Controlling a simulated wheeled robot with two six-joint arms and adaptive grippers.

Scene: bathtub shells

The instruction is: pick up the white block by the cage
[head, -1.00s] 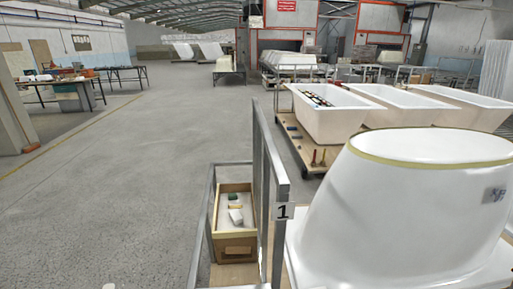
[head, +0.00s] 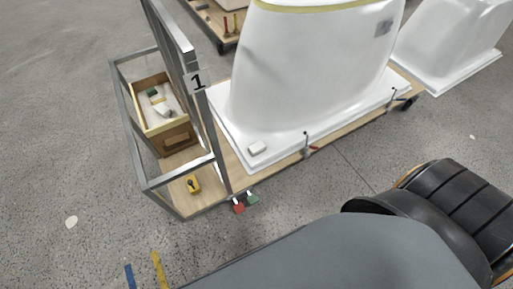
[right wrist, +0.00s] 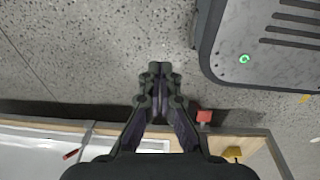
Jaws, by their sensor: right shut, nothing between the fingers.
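A small white block (head: 257,148) lies on the flat white rim of the upturned tub shell (head: 310,75), at its near left corner, to the right of the metal cage (head: 215,160) marked 1. My right gripper (right wrist: 160,70) shows in the right wrist view, shut and empty, over the floor beside the wooden cart's edge. A pale patch shows between its finger linkages, but I cannot tell whether it is the block. My right gripper is not visible in the head view. My left gripper is not in view.
Inside the cage stands a wooden box (head: 174,137) with green and whitish pieces. A yellow item (head: 192,183) lies on the cart deck. Grey floor lies open in front.

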